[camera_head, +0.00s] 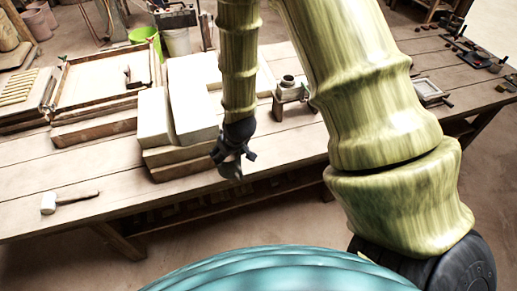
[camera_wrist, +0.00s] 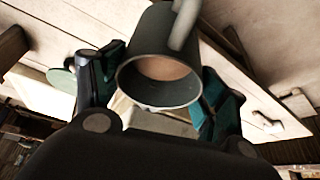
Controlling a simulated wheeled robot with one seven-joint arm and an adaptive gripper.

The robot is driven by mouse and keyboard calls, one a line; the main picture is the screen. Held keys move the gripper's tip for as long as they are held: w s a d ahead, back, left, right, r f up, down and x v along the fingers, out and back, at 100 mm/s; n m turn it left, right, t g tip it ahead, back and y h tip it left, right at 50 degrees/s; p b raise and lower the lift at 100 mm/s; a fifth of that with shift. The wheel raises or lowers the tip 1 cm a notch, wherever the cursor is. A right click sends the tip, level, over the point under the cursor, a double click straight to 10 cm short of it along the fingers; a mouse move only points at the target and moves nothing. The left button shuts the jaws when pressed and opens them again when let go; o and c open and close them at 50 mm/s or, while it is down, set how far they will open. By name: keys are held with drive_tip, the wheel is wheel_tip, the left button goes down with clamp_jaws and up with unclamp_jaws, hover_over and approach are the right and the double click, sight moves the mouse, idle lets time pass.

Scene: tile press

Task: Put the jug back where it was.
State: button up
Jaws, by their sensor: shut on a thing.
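The jug (camera_wrist: 160,52) is a dark grey cylinder with a pale rim and a light handle at its top in the wrist view. Its open mouth faces the camera, and the inside looks tan. My gripper (camera_wrist: 160,92) is shut on it, with one teal-padded finger on either side. In the head view my gripper (camera_head: 232,152) hangs by the front edge of the table, just right of the stacked pale blocks. Only a small grey part of the jug (camera_head: 231,170) shows there below the fingers.
Pale blocks (camera_head: 193,100) stand beside my gripper. A small press-like device (camera_head: 290,90) is behind to the right. Framed trays (camera_head: 105,85) lie at the left.

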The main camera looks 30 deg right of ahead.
drive_tip(key=w+d+f+p, duration=0.1)
drive_tip(key=w+d+f, duration=0.1)
drive_tip(key=d, duration=0.4)
drive_tip(key=w+d+f+p, duration=0.1)
drive_tip(key=w+d+f, duration=0.1)
drive_tip(key=w+d, duration=0.2)
drive_tip(key=w+d+f+n+p, duration=0.1)
drive_tip(key=w+d+f, duration=0.1)
drive_tip(key=d, duration=0.7)
drive_tip(key=shift+w+d+f, duration=0.35)
drive_tip(key=shift+w, duration=0.15)
drive_tip(key=shift+f, duration=0.1)
drive_tip(key=o, duration=2.1)
